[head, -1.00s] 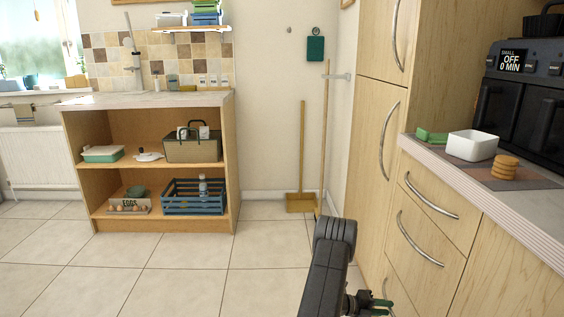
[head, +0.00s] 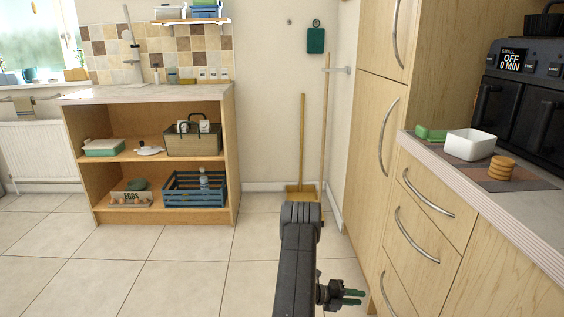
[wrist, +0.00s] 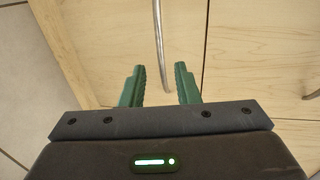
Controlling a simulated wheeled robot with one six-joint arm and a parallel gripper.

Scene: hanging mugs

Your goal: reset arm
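My arm rises from the bottom of the head view, right of the middle, as a dark grey link. My gripper (head: 362,297) is low beside it, its green fingers pointing right toward the lower cabinets. In the wrist view the two green fingers of my gripper (wrist: 159,72) stand apart with an empty gap between them. A pale wooden cabinet front (wrist: 110,35) and a curved metal handle (wrist: 161,45) lie beyond the fingertips. I cannot tell how near they are. Nothing is held.
Wooden drawers (head: 432,208) and a counter (head: 530,212) line the right, with a white bowl (head: 470,146) and stacked biscuits (head: 502,168) on top. An open shelf unit (head: 165,217) stands at the back left. A broom (head: 301,150) leans at the back wall. The tiled floor (head: 180,265) is clear.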

